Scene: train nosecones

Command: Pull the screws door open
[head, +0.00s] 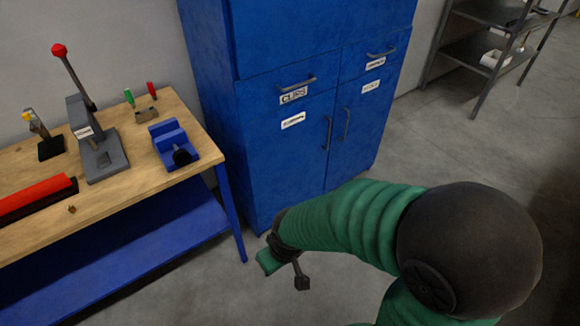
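A blue cabinet (215,110) stands at the back centre in the head view. It has two lower doors side by side, both shut. The left door (285,165) has a white label (293,120) and a vertical handle (327,133). The right door (355,150) has a label (371,86) and a handle (347,123). Both door labels are too small to read surely, so I cannot tell which says screws. My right gripper (284,272) hangs in front of the cabinet's lower left corner, apart from both handles. Its finger opening is unclear. My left gripper is out of view.
Above the doors are two shut drawers, the left one (290,90) labelled CLIPS. A wooden workbench (120,195) with a lever press (95,140) and blue vise (172,145) stands left. Grey shelving (480,60) is at back right. Floor before the right door is clear.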

